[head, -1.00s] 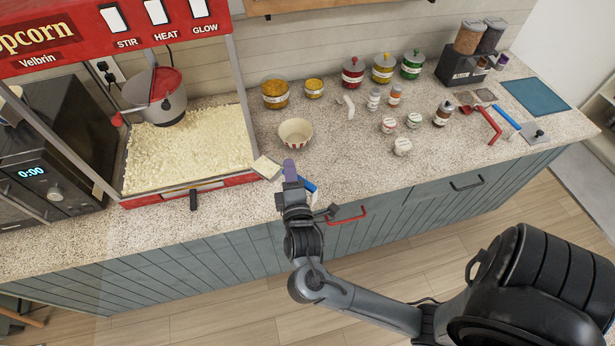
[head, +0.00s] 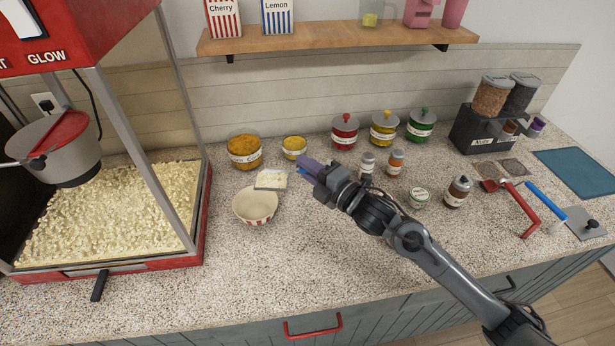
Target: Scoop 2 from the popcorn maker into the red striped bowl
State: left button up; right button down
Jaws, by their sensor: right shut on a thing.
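The red striped bowl (head: 257,218) stands on the counter to the right of the popcorn maker (head: 207,215); its pale inside looks empty. The maker's case holds a wide bed of popcorn (head: 110,215). My right gripper (head: 308,168) is shut on the blue handle of a scoop (head: 271,181), behind and to the right of the bowl. The scoop's pan carries pale popcorn and overlaps the bowl's back rim in the picture. I cannot tell its exact height. My left gripper is out of view.
Jars of yellow topping (head: 244,152) and lidded red, yellow and green jars (head: 383,130) line the wall behind. Small bottles (head: 457,192) stand near my right arm. A wooden shelf (head: 340,38) hangs above. The counter's front is clear.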

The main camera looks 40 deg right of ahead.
jog(key=shift+d+f, duration=0.15)
jog(key=shift+d, duration=0.15)
jog(key=w+a+n+g+p, duration=0.1)
jog(key=p, duration=0.2)
jog(key=w+a+r+n+g+p, duration=0.1)
jog(key=a+p, duration=0.1)
jog(key=p, duration=0.1)
jog(key=w+a+n+g+h+p, duration=0.1)
jog(key=p, duration=0.2)
jog(key=shift+w+a+r+g, duration=0.2)
jog(key=shift+w+a+g, duration=0.05)
jog(key=shift+g, duration=0.15)
jog(key=a+p, duration=0.1)
jog(key=w+a+r+n+g+h+p, duration=0.1)
jog(key=p, duration=0.1)
jog(key=shift+w+g, duration=0.25)
jog(key=shift+g, duration=0.05)
jog(key=shift+w+a+r+n+g+h+p, duration=0.35)
jog(key=shift+w+a+n+g+p, duration=0.25)
jog(key=shift+p, duration=0.8)
jog(key=shift+w+a+h+p, duration=0.2)
jog(key=shift+a+h+p, duration=0.05)
jog(key=shift+a+p, duration=0.15)
dwell(0.9)
